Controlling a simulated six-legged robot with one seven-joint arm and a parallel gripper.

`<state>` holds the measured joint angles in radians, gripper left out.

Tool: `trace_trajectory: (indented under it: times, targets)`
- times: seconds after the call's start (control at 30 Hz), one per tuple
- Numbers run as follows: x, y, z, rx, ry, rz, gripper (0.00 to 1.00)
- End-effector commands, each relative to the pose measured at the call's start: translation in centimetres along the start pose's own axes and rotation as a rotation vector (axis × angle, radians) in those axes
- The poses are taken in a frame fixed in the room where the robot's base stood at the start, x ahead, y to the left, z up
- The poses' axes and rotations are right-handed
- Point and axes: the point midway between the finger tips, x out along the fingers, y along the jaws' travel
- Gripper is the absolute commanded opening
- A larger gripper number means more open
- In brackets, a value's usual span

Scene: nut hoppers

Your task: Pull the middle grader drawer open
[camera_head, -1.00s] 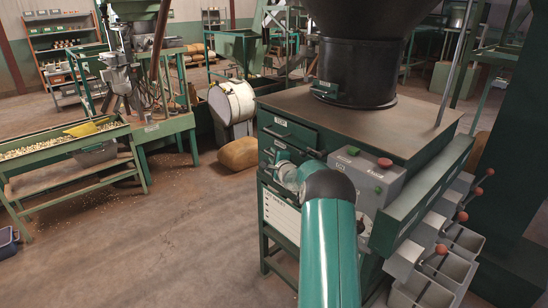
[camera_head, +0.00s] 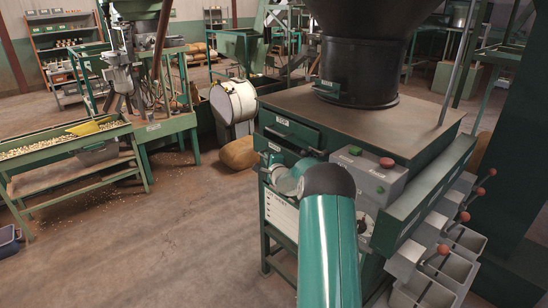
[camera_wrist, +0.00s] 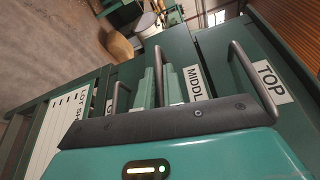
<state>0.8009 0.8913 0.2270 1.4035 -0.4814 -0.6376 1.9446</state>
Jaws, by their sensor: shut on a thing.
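The green drawer cabinet (camera_head: 272,197) stands right of centre in the head view, with stacked drawers facing left. The middle drawer (camera_head: 268,147) is below the top drawer (camera_head: 283,126); its front seems to stand slightly forward of the cabinet face. In the wrist view the middle drawer's label (camera_wrist: 194,82) is partly covered, and its dark bar handle (camera_wrist: 159,53) passes between the teal fingers of my gripper (camera_wrist: 153,88). My gripper is shut on this handle. In the head view my arm hides the fingers and part of the lower cabinet.
The top drawer's handle (camera_wrist: 238,60) is close to the right of my fingers, and another handle (camera_wrist: 118,96) is to their left. A control box (camera_head: 372,178) and red-knobbed levers (camera_head: 465,216) are on the cabinet's right. Open floor (camera_head: 165,240) lies left.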

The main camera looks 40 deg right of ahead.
Motion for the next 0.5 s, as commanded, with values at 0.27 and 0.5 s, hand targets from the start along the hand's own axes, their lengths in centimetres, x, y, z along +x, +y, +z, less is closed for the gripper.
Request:
trace_trajectory:
  times: [0.27,0.5]
  targets:
    - [-2.8,1.4,6.8,0.0,-0.005,0.002,0.0]
    - [-5.3,2.8,12.9,0.0,-0.005,0.003,0.0]
